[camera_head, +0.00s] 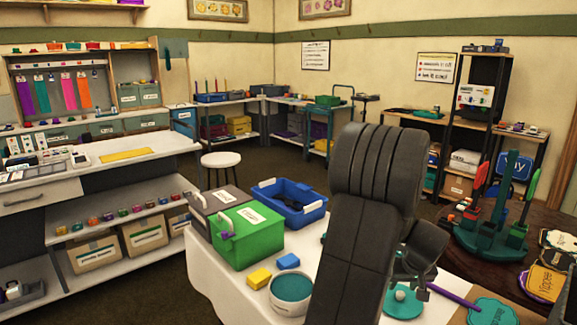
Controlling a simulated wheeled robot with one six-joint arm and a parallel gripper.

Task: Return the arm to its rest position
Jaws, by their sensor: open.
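My arm (370,200) rises in the middle foreground and bends over at the top, dark grey and segmented. My gripper (411,283) hangs at its right side, low over the white-covered table (230,292). The jaws are open and partly hidden behind the arm. A teal round piece (404,308) with a small white ball (400,295) on it lies below or just behind the jaws. I see nothing held between the fingers, though the arm hides part of that spot.
A purple stick (455,297) and teal sign (492,311) lie right. A round dark table (475,262) holds a green rack (490,235).

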